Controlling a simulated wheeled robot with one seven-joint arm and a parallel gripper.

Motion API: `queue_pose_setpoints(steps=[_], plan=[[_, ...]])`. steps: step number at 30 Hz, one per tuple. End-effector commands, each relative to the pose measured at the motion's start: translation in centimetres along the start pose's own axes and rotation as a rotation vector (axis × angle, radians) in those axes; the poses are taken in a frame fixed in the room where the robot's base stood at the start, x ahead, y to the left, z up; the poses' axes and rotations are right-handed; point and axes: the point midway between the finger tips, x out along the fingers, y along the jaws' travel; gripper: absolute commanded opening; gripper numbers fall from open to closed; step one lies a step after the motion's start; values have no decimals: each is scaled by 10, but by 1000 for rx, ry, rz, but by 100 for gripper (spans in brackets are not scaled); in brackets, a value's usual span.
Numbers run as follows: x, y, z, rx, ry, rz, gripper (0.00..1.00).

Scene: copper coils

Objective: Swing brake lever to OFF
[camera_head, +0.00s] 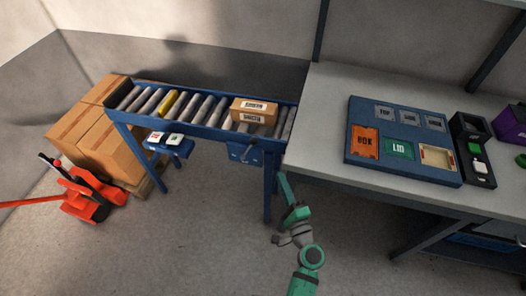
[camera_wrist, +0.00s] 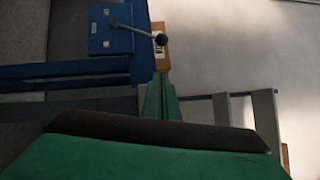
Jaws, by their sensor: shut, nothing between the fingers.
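The brake lever (camera_head: 250,147) is a thin rod with a dark ball knob, mounted on a blue box (camera_head: 238,153) on the front side of the roller conveyor, near its right end. In the wrist view the lever (camera_wrist: 138,31) runs from a pivot on the blue box (camera_wrist: 108,42) to its knob at the right, slightly tilted. Small pale marks on the box are too small to read. My green gripper (camera_head: 282,178) is shut and empty, below and right of the lever. In the wrist view my fingers (camera_wrist: 160,97) point toward the knob, apart from it.
A cardboard box (camera_head: 254,105) sits on the conveyor (camera_head: 200,129) above the lever. A blue conveyor leg (camera_head: 268,188) stands close to my gripper. A grey workbench (camera_head: 325,130) with a blue panel (camera_head: 403,166) is at the right. Boxes and a red pallet jack (camera_head: 88,190) are at the left.

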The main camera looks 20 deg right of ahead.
Motion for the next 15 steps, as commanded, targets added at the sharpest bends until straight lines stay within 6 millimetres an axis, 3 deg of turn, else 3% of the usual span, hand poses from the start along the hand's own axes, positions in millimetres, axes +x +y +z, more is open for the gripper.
queue_pose_setpoints(steps=[7, 15], plan=[[11, 0, 0, -3, 0, 0, 0], [58, -1, 0, -3, -1, -1, 0]])
